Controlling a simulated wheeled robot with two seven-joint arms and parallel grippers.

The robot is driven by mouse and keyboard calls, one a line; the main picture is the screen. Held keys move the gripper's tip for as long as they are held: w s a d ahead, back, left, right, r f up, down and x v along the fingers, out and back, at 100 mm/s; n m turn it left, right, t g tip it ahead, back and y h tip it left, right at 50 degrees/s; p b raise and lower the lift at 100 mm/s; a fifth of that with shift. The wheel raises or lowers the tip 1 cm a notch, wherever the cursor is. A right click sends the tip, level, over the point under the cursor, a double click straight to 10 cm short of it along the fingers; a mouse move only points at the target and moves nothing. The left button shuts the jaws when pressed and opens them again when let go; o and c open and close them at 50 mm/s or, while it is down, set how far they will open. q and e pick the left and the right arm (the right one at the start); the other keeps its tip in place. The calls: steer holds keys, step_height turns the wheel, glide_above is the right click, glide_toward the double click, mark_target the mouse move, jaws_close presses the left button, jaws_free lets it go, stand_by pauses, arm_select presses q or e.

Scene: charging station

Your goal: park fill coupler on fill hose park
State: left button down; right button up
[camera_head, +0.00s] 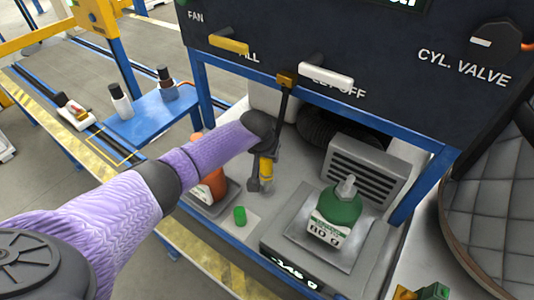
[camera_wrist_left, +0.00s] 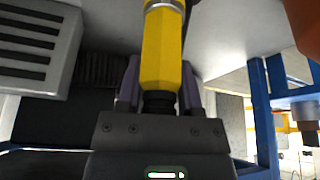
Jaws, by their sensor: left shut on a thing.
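The fill coupler (camera_head: 266,172) is a yellow sleeve, seen below the cabinet, over the grey bench. My left gripper (camera_head: 264,150) is shut on it, and the arm hides part of the grip. In the left wrist view the yellow coupler (camera_wrist_left: 163,50) stands between my two purple-sided fingers (camera_wrist_left: 160,88), with a metal collar at its top edge. A small brass-coloured block (camera_head: 286,80) sits on the cabinet's lower edge, with a dark strip (camera_head: 283,103) running down behind my gripper. I cannot tell whether this is the fill hose park. My right gripper is not in view.
A green bottle (camera_head: 336,212) stands on a scale (camera_head: 268,235) at the right. An orange bottle (camera_head: 213,186) is partly behind my arm, and a green cap (camera_head: 239,215) lies nearby. A grey vented box (camera_head: 365,172) stands behind. Blue frame posts (camera_head: 425,185) border the bay.

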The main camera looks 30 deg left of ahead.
mark_target(267, 165)
arm_select(q)
steer(key=shift+f+b, duration=1.2)
steer(key=shift+f, duration=0.6)
steer(key=shift+c, duration=0.9)
jaws_free()
steer(key=p+v, duration=0.5)
steer(key=v, duration=0.4)
steer(key=shift+r, duration=0.4)
steer(key=shift+s, duration=0.15)
